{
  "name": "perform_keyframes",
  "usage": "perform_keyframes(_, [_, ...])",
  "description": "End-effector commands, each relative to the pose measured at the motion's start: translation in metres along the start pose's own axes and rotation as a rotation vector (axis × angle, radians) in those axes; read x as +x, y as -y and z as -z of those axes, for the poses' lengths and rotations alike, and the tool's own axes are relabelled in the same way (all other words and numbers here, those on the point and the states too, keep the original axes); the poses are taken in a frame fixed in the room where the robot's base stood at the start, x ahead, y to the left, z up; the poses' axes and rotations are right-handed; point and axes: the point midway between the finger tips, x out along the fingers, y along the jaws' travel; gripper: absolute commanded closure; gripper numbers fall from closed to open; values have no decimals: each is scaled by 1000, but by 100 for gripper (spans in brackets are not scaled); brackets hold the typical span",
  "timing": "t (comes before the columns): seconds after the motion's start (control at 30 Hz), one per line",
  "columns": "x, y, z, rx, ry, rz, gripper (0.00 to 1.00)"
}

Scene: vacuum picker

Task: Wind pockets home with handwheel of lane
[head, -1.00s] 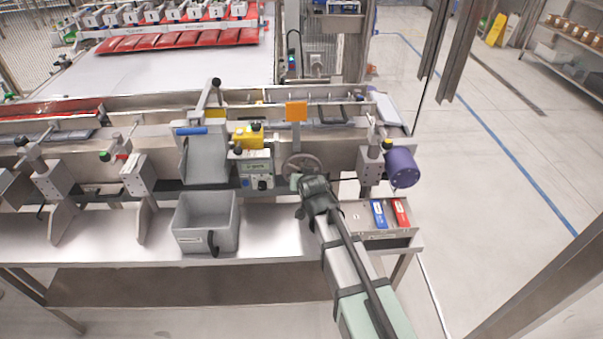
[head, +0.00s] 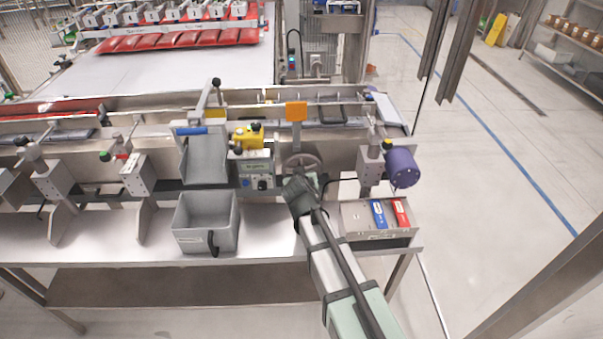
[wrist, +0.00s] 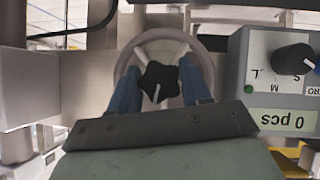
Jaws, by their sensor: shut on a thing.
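The grey handwheel (head: 302,159) is on the front of the lane, below an orange plate. My gripper (head: 298,184) is at its lower front and partly hides it. In the wrist view the wheel's round rim (wrist: 165,36) shows behind a black star-shaped knob (wrist: 158,81). My gripper's two blue fingers (wrist: 160,88) stand on either side of that knob, shut on it. The exact contact is hard to see. In the lane channel behind, dark pockets (head: 332,113) sit between metal walls.
A control box (wrist: 280,75) with a black dial and a "0 pcs" label is close beside the wheel. The head view also shows a yellow switch block (head: 248,137), a grey bin (head: 205,222), a purple motor (head: 402,168) and a tray with blue and red items (head: 365,228).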

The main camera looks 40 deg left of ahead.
Motion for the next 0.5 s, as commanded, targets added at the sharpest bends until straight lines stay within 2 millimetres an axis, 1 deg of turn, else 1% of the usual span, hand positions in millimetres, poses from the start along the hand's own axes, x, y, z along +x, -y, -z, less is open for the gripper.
perform_keyframes(0.03, [10, -1, 10, -16, -16, -13, 79])
perform_keyframes(0.37, [10, -3, 10, -31, -16, -25, 79])
perform_keyframes(0.5, [10, -1, 11, -84, -17, -59, 79])
